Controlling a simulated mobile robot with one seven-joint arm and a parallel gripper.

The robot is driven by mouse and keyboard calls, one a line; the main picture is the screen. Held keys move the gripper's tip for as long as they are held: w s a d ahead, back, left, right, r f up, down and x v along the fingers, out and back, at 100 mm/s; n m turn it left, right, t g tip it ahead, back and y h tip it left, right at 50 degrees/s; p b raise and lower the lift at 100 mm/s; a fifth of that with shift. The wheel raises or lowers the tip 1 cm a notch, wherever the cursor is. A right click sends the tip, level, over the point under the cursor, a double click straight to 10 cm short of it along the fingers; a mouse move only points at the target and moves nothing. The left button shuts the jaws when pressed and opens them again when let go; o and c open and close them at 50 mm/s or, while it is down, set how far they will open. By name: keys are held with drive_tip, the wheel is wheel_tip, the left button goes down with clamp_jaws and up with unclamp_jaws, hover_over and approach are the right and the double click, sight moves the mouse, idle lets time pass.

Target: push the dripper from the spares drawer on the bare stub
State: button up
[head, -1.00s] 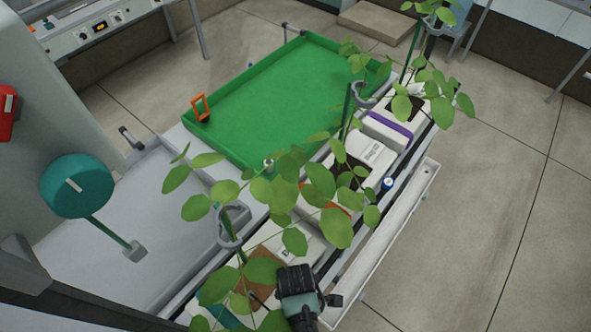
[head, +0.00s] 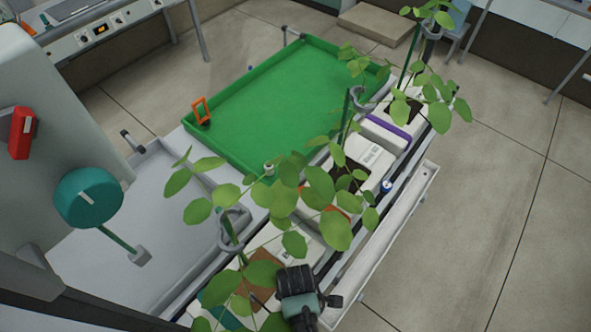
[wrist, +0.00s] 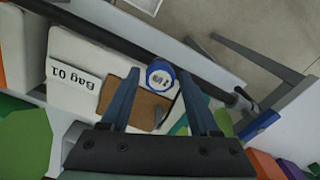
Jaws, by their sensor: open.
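My gripper (wrist: 159,74) is open in the wrist view, its two dark blue fingers apart. A round blue-rimmed piece with a white, marked face (wrist: 160,79) appears between the fingertips; I cannot tell its depth or whether it is the dripper. Behind it lie a brown patch and a white bag labelled "Bag 01" (wrist: 73,79). In the head view my dark wrist (head: 296,283) is over the near end of the bag row, and the fingertips are hidden. A similar blue and white piece (head: 387,186) sits farther along the row. I cannot make out the bare stub or spares drawer for certain.
Leafy plants (head: 320,185) on stakes rise close beside my wrist. A long white gutter (head: 395,235) runs along the right. A teal round knob (head: 88,198) stands left. Open floor lies right.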

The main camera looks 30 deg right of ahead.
drive_tip(key=shift+r+p, duration=1.45)
drive_tip(key=shift+r, duration=0.1)
drive_tip(key=o, duration=0.6)
drive_tip(key=shift+c, duration=0.2)
wheel_tip(320, 180, up, 9)
drive_tip(key=p, duration=0.6)
